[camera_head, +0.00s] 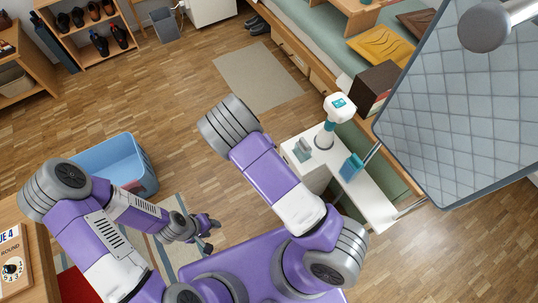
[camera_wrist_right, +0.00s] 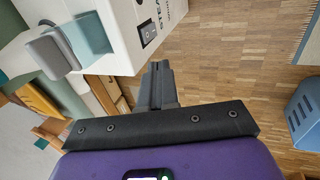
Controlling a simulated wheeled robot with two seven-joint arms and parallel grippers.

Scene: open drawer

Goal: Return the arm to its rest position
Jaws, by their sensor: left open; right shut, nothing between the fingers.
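My right arm (camera_head: 265,175) is raised and bent at the elbow in the head view; its gripper is hidden there. In the right wrist view my right gripper (camera_wrist_right: 160,85) is shut and empty, with its fingers pressed together beside a white box (camera_wrist_right: 105,40) with dark lettering. I cannot tell whether they touch it. My left arm (camera_head: 105,240) is folded at the lower left of the head view. My left gripper (camera_head: 211,235) is open and empty above the floor, to the right of the blue bin (camera_head: 120,165).
A white cabinet top (camera_head: 365,195) holds a white and teal lamp-like object (camera_head: 338,107) and a blue item (camera_head: 351,167), close to my right arm. Wooden floor (camera_head: 180,90) is clear in the middle.

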